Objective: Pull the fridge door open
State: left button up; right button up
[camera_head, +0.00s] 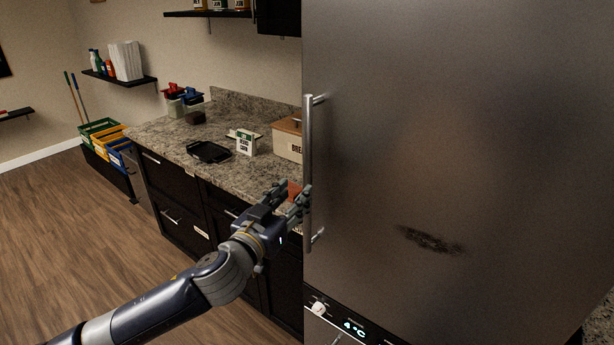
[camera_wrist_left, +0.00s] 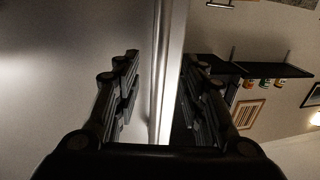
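The fridge door (camera_head: 440,130) is a large brushed-steel panel and looks shut. Its vertical bar handle (camera_head: 308,150) runs along the left edge of the door. My left gripper (camera_head: 292,194) is at the lower part of the handle, with its fingers pointing up and towards it. In the left wrist view, the handle (camera_wrist_left: 168,75) passes between the two spread fingers of the left gripper (camera_wrist_left: 160,68). The fingers look open, with the right finger nearer the bar. I cannot tell whether any finger touches it. My right gripper is out of view.
A granite counter (camera_head: 165,142) left of the fridge holds a black tray (camera_head: 208,152), a white carton (camera_head: 246,143) and a bread box (camera_head: 288,140). Dark cabinets (camera_head: 175,205) stand below it. The wood floor (camera_head: 70,230) at the left is clear.

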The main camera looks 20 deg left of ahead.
aim_at(305, 182)
pick_arm(q)
jog(key=w, duration=0.2)
jog(key=w+p, duration=0.1)
jog(key=w, duration=0.1)
jog(key=w+d, duration=0.1)
jog(key=w, duration=0.1)
jog(key=shift+w+p, duration=0.1)
jog(key=shift+p, duration=0.3)
jog(key=shift+w+d, duration=0.1)
jog(key=shift+w, duration=0.5)
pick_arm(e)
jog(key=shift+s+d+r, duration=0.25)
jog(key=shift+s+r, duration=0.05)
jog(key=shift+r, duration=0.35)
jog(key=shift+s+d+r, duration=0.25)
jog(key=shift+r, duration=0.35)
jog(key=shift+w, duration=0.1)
pick_arm(q)
grip_shut()
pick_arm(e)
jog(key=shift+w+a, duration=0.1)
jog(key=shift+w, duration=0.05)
